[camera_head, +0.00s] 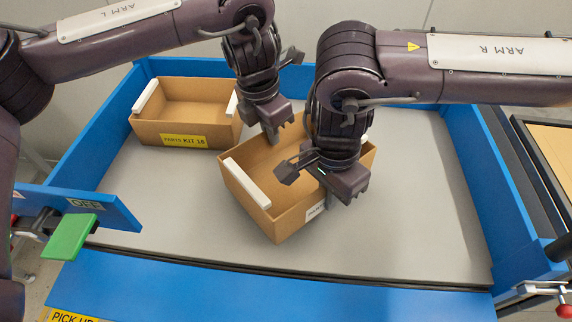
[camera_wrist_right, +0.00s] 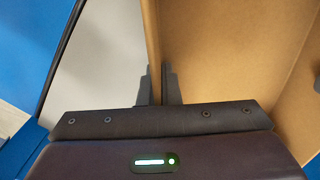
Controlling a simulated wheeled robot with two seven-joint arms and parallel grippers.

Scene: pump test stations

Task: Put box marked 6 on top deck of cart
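A brown open-topped box (camera_head: 245,207) with white strips on its ends stands turned at an angle on the grey deck, near the middle. A white label on its near side is mostly hidden by my right gripper, so I cannot read its number. My right gripper (camera_head: 328,198) is at the box's near right wall. In the right wrist view, its fingers (camera_wrist_right: 159,88) stand close on both sides of the wall (camera_wrist_right: 153,40), one inside and one outside. My left gripper (camera_head: 273,132) points down at the far wall; its finger gap is not clear.
Another brown box (camera_head: 184,139), labelled "PARTS KIT 16", stands at the back left of the deck (camera_head: 400,220). Blue walls (camera_head: 85,145) edge the deck. A green tab (camera_head: 70,236) is at the left front. The deck is clear on the right. A black-framed surface (camera_head: 555,150) stands further right.

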